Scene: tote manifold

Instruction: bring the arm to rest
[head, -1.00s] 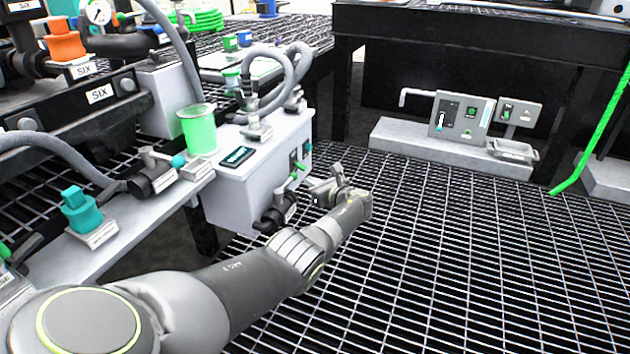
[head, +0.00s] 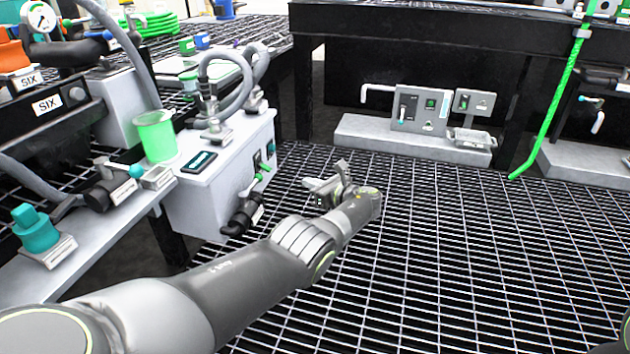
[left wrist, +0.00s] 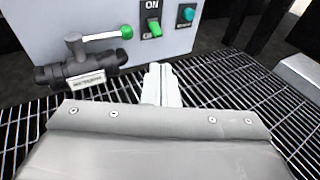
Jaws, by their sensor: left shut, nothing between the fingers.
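My left arm reaches in from the lower left of the head view. Its left gripper (head: 325,187) is shut and empty, over the grating, to the right of the grey box (head: 205,205). In the left wrist view the shut fingers (left wrist: 161,85) point toward the box front. That front (left wrist: 190,38) carries a valve with a green-tipped lever (left wrist: 85,60), a green ON switch (left wrist: 153,27) and a teal button (left wrist: 188,14). The fingers look apart from all of these. My right gripper is not in view.
The grating floor (head: 450,250) is clear to the right. A grey control panel (head: 422,108) stands on a plinth at the back. A green hose (head: 560,95) hangs at the right. A green cup (head: 156,136) and a teal valve knob (head: 37,230) are at the left.

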